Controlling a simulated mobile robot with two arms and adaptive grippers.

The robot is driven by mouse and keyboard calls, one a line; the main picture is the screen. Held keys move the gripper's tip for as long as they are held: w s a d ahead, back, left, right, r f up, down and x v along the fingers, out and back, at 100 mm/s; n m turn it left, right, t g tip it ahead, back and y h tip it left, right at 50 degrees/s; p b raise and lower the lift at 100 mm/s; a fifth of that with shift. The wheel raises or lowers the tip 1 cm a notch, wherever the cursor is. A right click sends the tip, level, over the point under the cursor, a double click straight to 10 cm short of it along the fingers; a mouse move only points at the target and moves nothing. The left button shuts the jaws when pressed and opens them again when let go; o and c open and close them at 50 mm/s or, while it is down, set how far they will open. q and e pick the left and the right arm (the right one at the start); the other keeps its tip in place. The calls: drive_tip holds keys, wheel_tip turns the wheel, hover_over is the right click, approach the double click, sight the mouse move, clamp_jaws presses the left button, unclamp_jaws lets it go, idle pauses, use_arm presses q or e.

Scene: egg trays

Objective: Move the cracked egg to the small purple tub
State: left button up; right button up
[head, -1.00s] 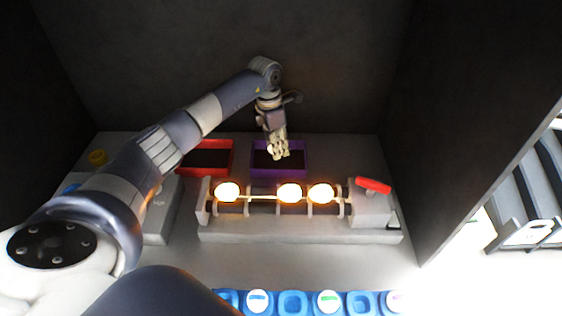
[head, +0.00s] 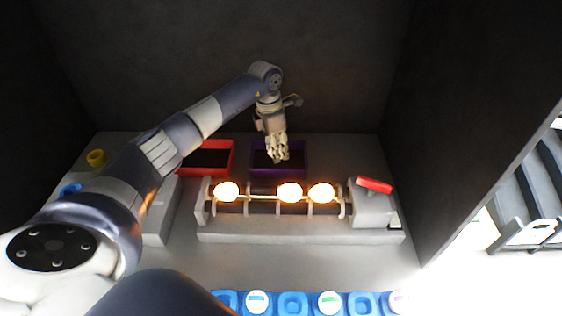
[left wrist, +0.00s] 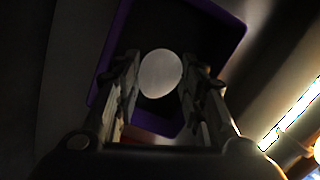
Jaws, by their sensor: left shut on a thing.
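My left gripper (head: 278,152) is over the small purple tub (head: 300,170) at the back of the bench. In the left wrist view, the left gripper (left wrist: 160,88) is shut on a pale egg (left wrist: 160,74). The egg sits between the fingers with the purple tub (left wrist: 103,62) behind it. No crack can be made out on the visible side of the egg. In the head view the fingers mostly hide it. My right gripper is not in view.
Several glowing eggs (head: 290,193) rest on a roller stand in front of the tub. A red tub (head: 229,159) stands to its left. A red lever (head: 374,185) is on the stand's right end. Blue egg cups (head: 293,304) line the front. Dark walls enclose the bench.

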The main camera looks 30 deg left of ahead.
use_arm(q)
drive_tip(key=shift+f+b, duration=0.6)
drive_tip(key=shift+f, duration=0.3)
idle(0.4)
idle(0.4)
drive_tip(key=o, duration=0.7)
drive_tip(key=shift+r, duration=0.1)
